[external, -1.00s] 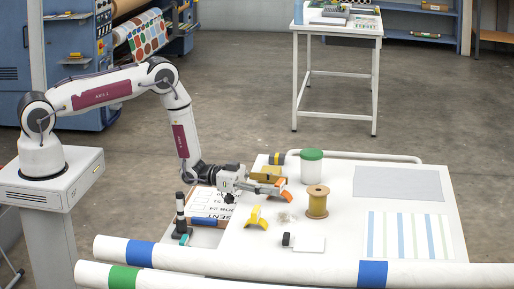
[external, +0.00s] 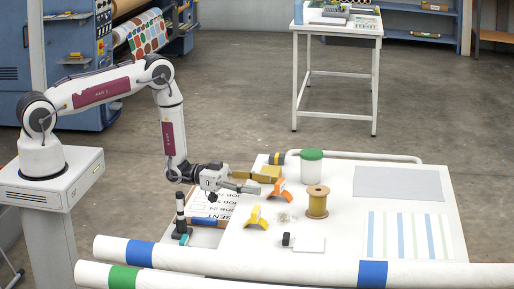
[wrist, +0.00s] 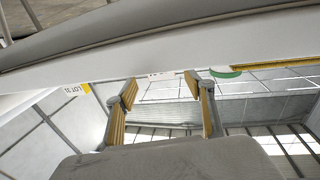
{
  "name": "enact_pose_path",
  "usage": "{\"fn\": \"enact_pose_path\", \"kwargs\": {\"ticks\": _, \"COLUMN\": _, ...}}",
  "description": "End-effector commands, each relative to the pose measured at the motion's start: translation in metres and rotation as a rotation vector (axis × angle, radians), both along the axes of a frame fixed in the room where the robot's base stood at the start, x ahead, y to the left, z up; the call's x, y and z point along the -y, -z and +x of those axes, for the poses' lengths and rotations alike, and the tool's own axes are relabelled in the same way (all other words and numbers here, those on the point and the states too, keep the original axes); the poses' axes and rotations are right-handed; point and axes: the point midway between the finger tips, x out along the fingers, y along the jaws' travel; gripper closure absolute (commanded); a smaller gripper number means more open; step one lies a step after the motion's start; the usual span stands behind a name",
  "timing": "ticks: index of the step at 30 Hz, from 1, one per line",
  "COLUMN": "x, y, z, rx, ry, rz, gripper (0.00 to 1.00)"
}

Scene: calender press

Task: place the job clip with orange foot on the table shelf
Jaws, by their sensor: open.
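The job clip with the orange foot (external: 279,190) stands on the white table top, in front of the green-lidded jar. My gripper (external: 254,187) is just to its left, open, with a small gap between the fingertips and the clip. In the wrist view my two yellow-padded fingers (wrist: 160,88) are spread with nothing between them. The clip cannot be made out in the wrist view. A similar clip with a yellow foot (external: 256,218) stands nearer the front. I cannot tell for sure which surface is the table shelf.
A black stamp-like stand (external: 181,218) and a lettered board (external: 210,204) lie left. Long rolls (external: 300,268) run along the front.

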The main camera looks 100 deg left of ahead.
Motion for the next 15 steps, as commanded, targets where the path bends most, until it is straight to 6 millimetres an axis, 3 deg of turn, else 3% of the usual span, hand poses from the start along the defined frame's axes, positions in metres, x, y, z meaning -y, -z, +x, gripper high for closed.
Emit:
{"fn": "enact_pose_path", "kwargs": {"ticks": 6, "x": -0.004, "y": 0.0, "z": -0.018, "rx": 0.0, "ry": -0.001, "rz": 0.0, "gripper": 0.47}}
{"fn": "enact_pose_path", "kwargs": {"ticks": 15, "x": -0.004, "y": 0.0, "z": -0.022, "rx": 0.001, "ry": 0.001, "rz": 0.0, "gripper": 0.47}}
